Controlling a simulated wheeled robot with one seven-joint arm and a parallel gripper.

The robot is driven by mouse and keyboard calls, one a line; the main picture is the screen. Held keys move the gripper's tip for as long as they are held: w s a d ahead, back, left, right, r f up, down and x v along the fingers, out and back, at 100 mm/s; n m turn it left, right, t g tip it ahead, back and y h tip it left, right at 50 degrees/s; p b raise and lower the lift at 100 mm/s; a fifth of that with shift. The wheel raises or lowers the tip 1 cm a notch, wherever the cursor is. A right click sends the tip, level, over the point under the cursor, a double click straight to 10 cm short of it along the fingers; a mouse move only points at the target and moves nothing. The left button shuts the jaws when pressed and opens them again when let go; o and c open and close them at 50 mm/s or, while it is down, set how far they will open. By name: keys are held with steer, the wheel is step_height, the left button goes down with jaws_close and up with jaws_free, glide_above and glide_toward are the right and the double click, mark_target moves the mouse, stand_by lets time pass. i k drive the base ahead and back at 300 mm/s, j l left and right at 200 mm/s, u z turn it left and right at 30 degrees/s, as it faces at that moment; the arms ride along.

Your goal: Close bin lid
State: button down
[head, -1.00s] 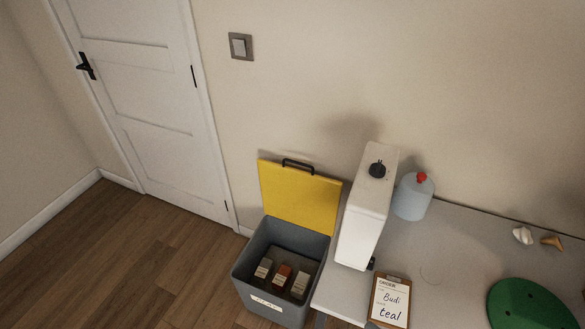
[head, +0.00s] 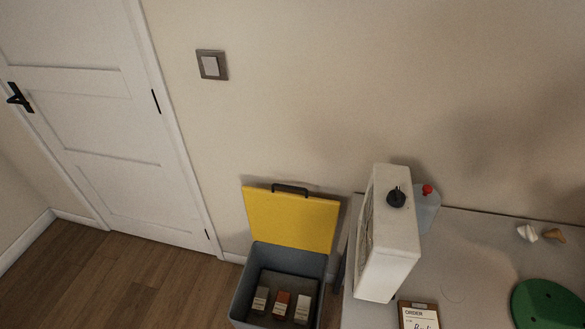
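The grey bin (head: 243,288) stands on the floor in the lower middle of the head view, left of the table. Its yellow lid (head: 290,219) is open, upright at the back of the bin near the wall. A dark handle (head: 290,189) sits on the lid's top edge. Several small box-like items, among them an orange-brown one (head: 281,304), stand inside the bin. The bin's lower front is cut off by the picture edge. My gripper is not in view.
The table (head: 470,258) is right of the bin. A tall white box-shaped thing (head: 392,245) stands on its left edge, with a pale red-capped bottle (head: 428,208) behind. A clipboard (head: 419,316) and green disc (head: 548,305) lie on it. Floor (head: 130,285) left of the bin is clear.

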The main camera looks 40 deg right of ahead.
mark_target(305, 222)
steer(key=i+j+z, duration=0.2)
steer(key=j+z, duration=0.15)
steer(key=j, duration=0.5)
steer(key=i+j+z, duration=0.1)
steer(key=j+z, duration=0.3)
steer(key=j, duration=0.45)
steer(key=j+z, duration=0.35)
steer(key=j, duration=0.5)
steer(key=i+j+z, duration=0.45)
steer(key=j, duration=0.25)
steer(key=i+j+z, duration=0.45)
steer(key=j, duration=0.35)
steer(key=k, duration=0.05)
